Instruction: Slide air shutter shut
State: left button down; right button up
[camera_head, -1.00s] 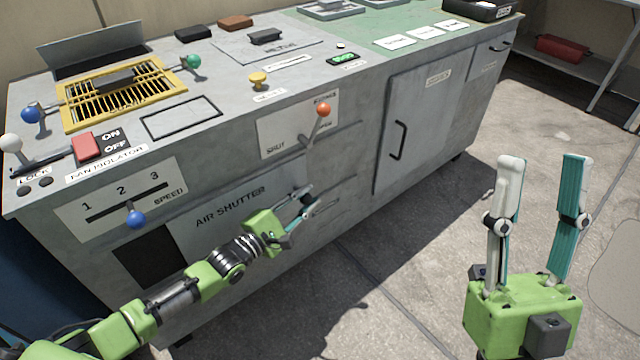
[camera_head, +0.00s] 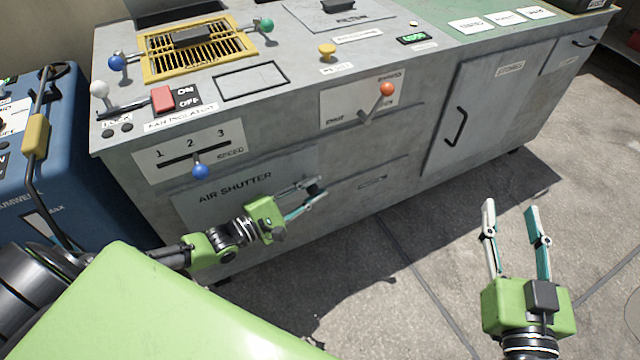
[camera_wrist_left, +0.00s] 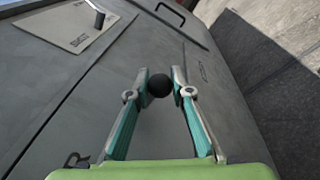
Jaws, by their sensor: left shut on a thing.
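The grey air shutter panel (camera_head: 255,207) sits in the lower front of the metal cabinet, below the speed plate. No dark opening shows at its left edge; my left arm covers part of its lower area. My left gripper (camera_head: 316,190) is at the right end of the panel. In the left wrist view its fingertips are shut on a round black knob (camera_wrist_left: 159,85). My right gripper (camera_head: 512,210) is open and empty, raised over the floor, apart from the cabinet.
A blue speed knob (camera_head: 200,171) and an orange-tipped lever (camera_head: 387,89) stick out from the cabinet front above the panel. A blue machine (camera_head: 45,150) stands close on the left. The floor (camera_head: 400,270) before the cabinet is clear.

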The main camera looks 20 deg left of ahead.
pick_arm(q)
jog(key=shift+s+f, duration=0.15)
jog(key=c, duration=2.1)
grip_release()
jog(key=shift+c, duration=0.2)
jog(key=o, duration=0.4)
jog(key=shift+s+a, duration=0.1)
jog(key=shift+a, duration=0.1)
jog(key=shift+c, duration=0.2)
jog(key=v, duration=1.2)
